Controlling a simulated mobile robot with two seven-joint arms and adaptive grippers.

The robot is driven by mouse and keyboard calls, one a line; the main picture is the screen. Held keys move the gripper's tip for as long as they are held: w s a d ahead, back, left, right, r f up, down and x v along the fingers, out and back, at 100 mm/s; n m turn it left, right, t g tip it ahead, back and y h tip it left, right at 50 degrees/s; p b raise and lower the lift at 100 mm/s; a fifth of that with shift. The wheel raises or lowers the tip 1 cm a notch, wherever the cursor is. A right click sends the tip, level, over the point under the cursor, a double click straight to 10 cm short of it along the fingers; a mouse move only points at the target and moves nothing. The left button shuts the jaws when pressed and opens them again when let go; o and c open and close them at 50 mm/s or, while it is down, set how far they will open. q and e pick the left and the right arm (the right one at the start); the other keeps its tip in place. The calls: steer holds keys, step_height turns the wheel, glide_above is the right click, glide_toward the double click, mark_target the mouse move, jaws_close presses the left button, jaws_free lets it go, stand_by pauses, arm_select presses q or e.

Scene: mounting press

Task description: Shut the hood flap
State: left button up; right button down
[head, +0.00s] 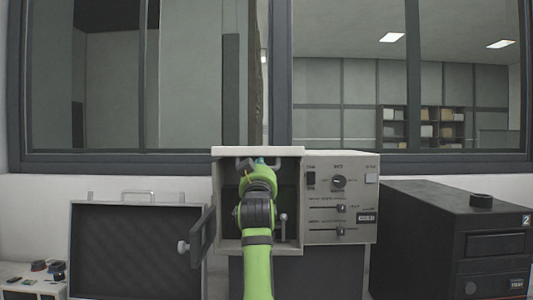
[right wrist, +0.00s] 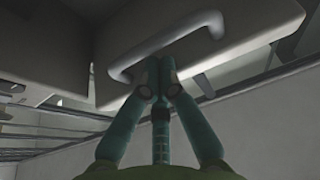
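The hood flap (head: 257,150) is the pale panel at the top of the beige press, seen nearly edge-on and raised above the open front. Its underside (right wrist: 180,80) fills the upper part of the right wrist view, with a grey bar handle (right wrist: 190,33). The handle also shows under the flap in the head view (head: 279,162). My right gripper (right wrist: 159,60) has its fingers together, the tips at the middle of the handle; whether they grip the bar is unclear. In the head view the right gripper (head: 260,162) is partly hidden by my green arm. My left gripper is out of view.
The press's control panel (head: 341,200) has knobs and sliders at its right. A small dark door (head: 203,238) with a knob stands open at its left. A dark panelled case (head: 135,245) and a black box (head: 450,245) flank the press. A wall with windows is behind.

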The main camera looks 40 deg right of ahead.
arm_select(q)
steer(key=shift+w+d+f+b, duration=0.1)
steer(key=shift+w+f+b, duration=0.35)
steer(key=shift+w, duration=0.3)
arm_select(e)
steer(key=shift+w+d+f, duration=0.1)
steer(key=shift+w+f, duration=0.05)
steer(key=shift+f, duration=0.55)
steer(key=shift+w+f, duration=0.15)
steer(key=shift+f, duration=0.55)
